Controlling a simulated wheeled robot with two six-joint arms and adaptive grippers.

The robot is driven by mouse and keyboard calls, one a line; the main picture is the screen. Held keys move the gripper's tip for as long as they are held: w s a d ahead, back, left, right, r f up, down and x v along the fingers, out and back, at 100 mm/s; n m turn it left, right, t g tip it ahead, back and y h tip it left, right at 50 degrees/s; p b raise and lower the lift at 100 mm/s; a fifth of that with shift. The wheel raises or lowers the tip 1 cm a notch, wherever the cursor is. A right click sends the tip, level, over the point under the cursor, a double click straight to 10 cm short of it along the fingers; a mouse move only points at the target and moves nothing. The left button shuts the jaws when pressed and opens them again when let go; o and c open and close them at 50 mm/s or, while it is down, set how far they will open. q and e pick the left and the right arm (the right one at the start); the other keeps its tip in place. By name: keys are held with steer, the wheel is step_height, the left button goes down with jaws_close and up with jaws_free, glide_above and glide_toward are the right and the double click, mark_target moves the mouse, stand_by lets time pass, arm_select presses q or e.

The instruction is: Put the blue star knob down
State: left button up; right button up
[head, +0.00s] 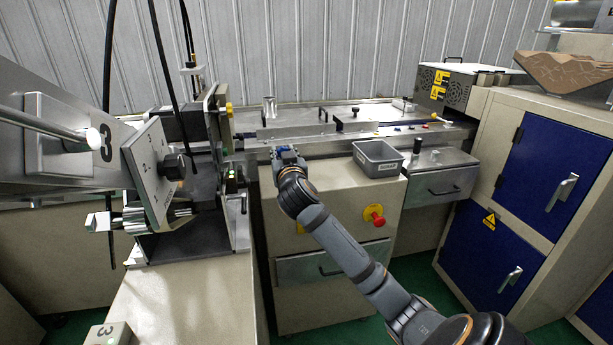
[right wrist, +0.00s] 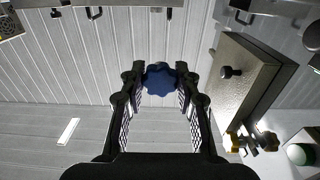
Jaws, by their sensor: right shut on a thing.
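The blue star knob (right wrist: 160,79) shows in the right wrist view, between the two fingertips of my right gripper (right wrist: 160,90), which is shut on it. In the head view my right gripper (head: 284,156) is at the front edge of the machine bench, left of the grey bin (head: 378,165). A bit of blue shows at its tip there, mostly hidden by the gripper. I cannot tell whether the knob touches any surface. My left gripper is not in view.
The bench rail (head: 415,132) carries small blue and red parts. A red button (head: 376,218) sits on the cabinet front. A tall machine with a numbered plate (head: 158,170) stands at left. A blue-doored cabinet (head: 540,165) stands at right.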

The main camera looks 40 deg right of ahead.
steer(key=w+d+f, duration=0.2)
steer(key=d+f, duration=0.2)
steer(key=d, duration=0.4)
glide_above(312, 181)
steer(key=f, duration=0.5)
steer(key=shift+a+b, duration=0.25)
steer(key=shift+b, duration=0.15)
steer(key=shift+f, duration=0.1)
steer(key=f, duration=0.3)
steer(key=shift+w+d+f+b, duration=0.15)
steer(key=shift+d+f+b, duration=0.15)
steer(key=shift+d+f, duration=0.1)
steer(key=shift+f, duration=0.15)
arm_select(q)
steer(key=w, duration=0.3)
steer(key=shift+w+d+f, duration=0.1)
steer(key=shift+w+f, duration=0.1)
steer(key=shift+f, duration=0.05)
arm_select(e)
steer(key=shift+f, duration=0.1)
